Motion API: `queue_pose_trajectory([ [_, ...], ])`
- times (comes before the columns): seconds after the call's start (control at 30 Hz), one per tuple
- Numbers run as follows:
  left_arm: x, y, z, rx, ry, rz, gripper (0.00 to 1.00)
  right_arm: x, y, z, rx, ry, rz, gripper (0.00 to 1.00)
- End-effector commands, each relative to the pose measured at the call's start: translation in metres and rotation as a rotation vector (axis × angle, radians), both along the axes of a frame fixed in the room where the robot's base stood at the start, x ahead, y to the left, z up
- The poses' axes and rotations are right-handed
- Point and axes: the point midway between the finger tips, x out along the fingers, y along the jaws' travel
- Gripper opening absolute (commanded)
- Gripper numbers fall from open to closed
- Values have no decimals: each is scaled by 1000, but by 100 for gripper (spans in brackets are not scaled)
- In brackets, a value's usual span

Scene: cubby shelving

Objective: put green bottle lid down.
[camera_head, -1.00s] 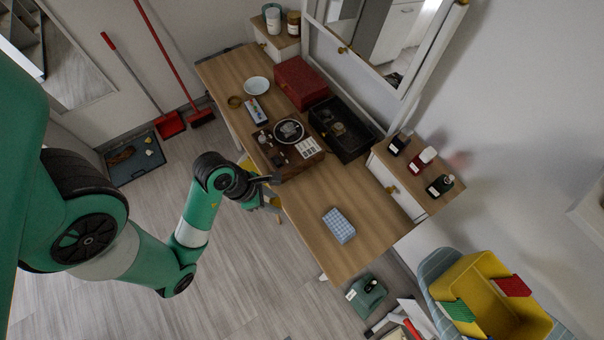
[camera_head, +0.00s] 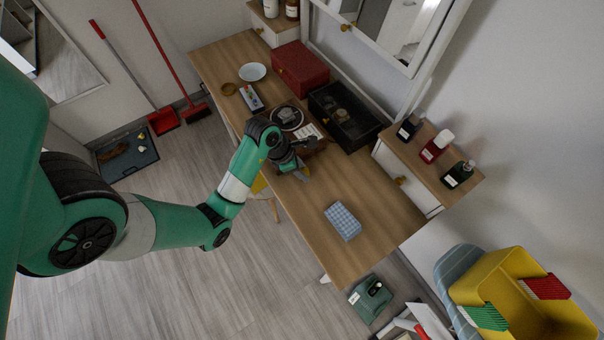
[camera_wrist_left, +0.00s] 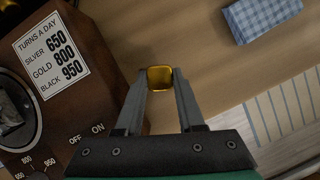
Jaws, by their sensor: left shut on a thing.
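A small gold, square-looking piece (camera_wrist_left: 160,78) is between the fingertips of my left gripper in the left wrist view. It looks like a cap, and my left gripper (camera_wrist_left: 158,88) is shut on it. In the head view my left gripper (camera_head: 302,173) is over the front edge area of the wooden table, beside the brown box with dials (camera_head: 313,146). The held piece is too small to make out there. A dark green bottle (camera_head: 458,174) stands on the right-hand side cabinet, far from the gripper. My right gripper is not in view.
A black open tray (camera_head: 345,118) and a red box (camera_head: 300,69) stand at the back. A red bottle (camera_head: 436,146) and a black bottle (camera_head: 409,128) share the cabinet.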

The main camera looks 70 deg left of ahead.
Motion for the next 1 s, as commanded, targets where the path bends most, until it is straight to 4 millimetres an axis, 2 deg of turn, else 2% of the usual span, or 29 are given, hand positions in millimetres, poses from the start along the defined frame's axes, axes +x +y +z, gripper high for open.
queue_pose_trajectory([
  [0.03, -1, -1, -14, -2, 3, 0, 0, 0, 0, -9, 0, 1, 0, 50],
  [0.07, -1, 0, -16, -2, 2, 0, 0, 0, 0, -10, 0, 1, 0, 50],
  [0.27, 0, 0, -14, 0, 0, 0, 0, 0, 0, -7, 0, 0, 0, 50],
  [0.43, 0, 0, -19, 0, 0, 0, 0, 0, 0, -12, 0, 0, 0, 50],
  [0.47, 0, 0, -17, 0, 0, 0, 43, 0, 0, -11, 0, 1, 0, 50],
  [0.5, 0, 0, -17, 0, 0, 0, 50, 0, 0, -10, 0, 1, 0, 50],
  [0.83, 0, 0, -14, 0, 0, 0, 50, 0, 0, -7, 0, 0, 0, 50],
  [1.0, -8, 1, 11, 1, -1, 3, 50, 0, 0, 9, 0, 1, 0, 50],
])
